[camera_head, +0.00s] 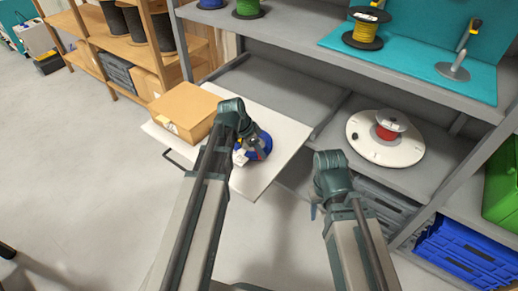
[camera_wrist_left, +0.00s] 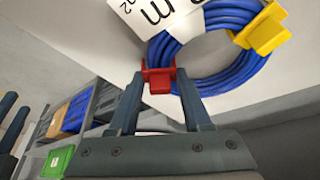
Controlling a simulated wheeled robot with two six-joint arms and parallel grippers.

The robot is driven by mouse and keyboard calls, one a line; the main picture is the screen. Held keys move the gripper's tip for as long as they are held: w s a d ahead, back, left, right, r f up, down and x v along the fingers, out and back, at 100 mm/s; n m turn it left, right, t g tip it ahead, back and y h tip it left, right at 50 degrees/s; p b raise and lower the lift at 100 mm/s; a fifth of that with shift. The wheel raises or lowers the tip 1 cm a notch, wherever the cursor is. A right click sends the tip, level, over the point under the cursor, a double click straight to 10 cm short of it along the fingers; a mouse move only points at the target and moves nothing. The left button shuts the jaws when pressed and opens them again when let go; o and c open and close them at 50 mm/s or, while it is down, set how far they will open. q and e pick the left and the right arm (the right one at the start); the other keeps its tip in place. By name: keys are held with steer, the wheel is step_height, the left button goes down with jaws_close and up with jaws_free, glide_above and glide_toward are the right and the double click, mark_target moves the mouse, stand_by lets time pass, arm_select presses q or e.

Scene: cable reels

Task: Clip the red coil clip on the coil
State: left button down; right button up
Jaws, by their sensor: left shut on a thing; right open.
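The blue cable coil (camera_head: 266,144) lies on the white pull-out board at the middle left, partly hidden by my left arm. In the left wrist view the coil (camera_wrist_left: 222,84) bears a yellow clip (camera_wrist_left: 265,30) and a white label (camera_wrist_left: 155,14). The red coil clip (camera_wrist_left: 158,79) is between the fingertips of my left gripper (camera_wrist_left: 160,92), which is shut on it. The clip is at the coil's near edge and overlaps the strands; I cannot tell whether it is fully around them. My left gripper (camera_head: 248,138) is over the coil. My right gripper (camera_head: 320,197) is open and away from the coil.
A cardboard box (camera_head: 186,110) stands on the white board (camera_head: 262,184), left of the coil. A blue crate (camera_head: 462,254) is low at right. Open floor lies at left.

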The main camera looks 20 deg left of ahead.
arm_select(q)
steer(key=shift+s+f, duration=0.1)
jaws_free()
stand_by(0.3)
stand_by(0.4)
step_height(320, 180, up, 7)
steer(key=p, duration=0.7)
stand_by(0.5)
